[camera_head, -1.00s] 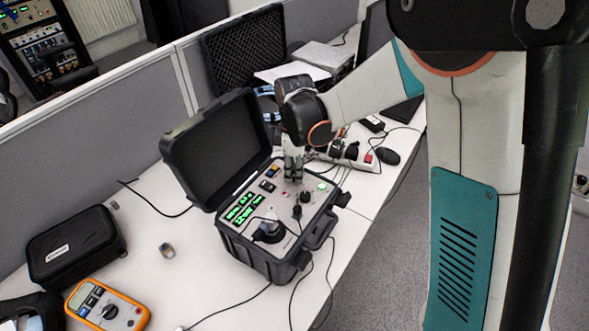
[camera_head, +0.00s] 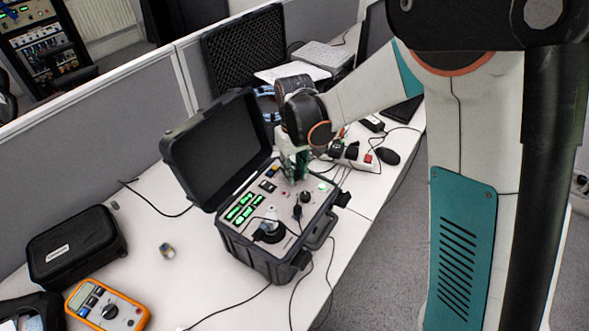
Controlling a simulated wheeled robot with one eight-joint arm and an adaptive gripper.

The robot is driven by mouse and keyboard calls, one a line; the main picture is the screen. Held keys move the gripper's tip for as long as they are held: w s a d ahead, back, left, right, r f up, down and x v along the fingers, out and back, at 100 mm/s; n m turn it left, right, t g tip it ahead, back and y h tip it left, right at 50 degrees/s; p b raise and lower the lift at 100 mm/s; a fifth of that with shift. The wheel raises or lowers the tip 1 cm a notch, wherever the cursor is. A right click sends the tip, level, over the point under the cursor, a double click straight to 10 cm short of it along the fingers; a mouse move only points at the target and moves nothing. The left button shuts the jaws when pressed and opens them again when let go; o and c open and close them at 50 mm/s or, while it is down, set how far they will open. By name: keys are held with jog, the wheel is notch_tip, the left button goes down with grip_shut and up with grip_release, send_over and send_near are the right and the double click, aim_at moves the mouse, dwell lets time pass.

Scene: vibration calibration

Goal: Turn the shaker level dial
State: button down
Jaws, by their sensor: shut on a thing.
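The shaker calibrator is an open black case (camera_head: 268,262) on the white table, with its control panel (camera_head: 283,200) facing up and green-lit displays (camera_head: 240,207) on it. My gripper (camera_head: 296,178) points down at the back part of the panel. Its fingers are shut on a small part there, which I take to be the shaker level dial; the fingers hide it. A black knob (camera_head: 306,197) shows just in front of the fingertips. A silver and black cylinder (camera_head: 271,230) stands at the panel's front.
The raised lid (camera_head: 218,150) stands left of my gripper. A power strip (camera_head: 352,156) and mouse (camera_head: 388,156) lie behind right. An orange multimeter (camera_head: 107,305), black pouch (camera_head: 75,246) and small metal piece (camera_head: 167,251) lie left. Cables cross the table (camera_head: 205,290).

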jog(key=m, duration=0.5)
jog(key=shift+m, duration=0.3)
jog(key=m, duration=0.5)
jog(key=shift+m, duration=0.4)
jog(key=c, duration=1.6)
grip_release()
notch_tip(320, 180, up, 12)
